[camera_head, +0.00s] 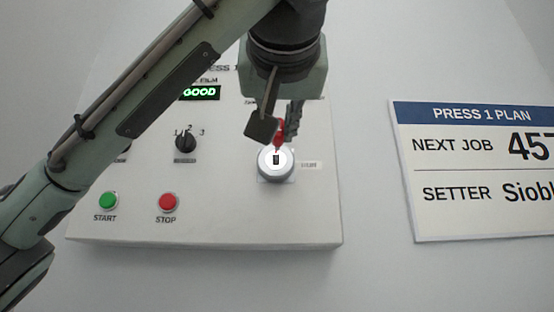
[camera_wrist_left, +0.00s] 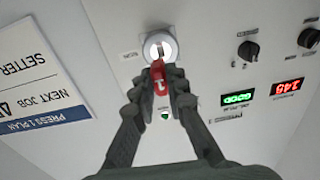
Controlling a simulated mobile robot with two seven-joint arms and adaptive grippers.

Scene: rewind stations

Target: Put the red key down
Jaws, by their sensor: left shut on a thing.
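The red key (camera_head: 280,133) is in my left gripper (camera_head: 277,131), in front of the control panel. In the left wrist view the red key (camera_wrist_left: 159,77) sits between the two fingertips of the left gripper (camera_wrist_left: 160,84), which is shut on it. The key switch is also just beyond the key in the left wrist view (camera_wrist_left: 171,42). I cannot tell whether the key's tip touches the slot. My right gripper is not in view.
The white panel (camera_head: 225,220) carries a green START button (camera_head: 108,201), a red STOP button (camera_head: 168,202), a black selector knob (camera_head: 186,142) and a green GOOD display (camera_head: 200,93). A PRESS 1 PLAN board (camera_head: 470,218) hangs to the right, with bare wall between.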

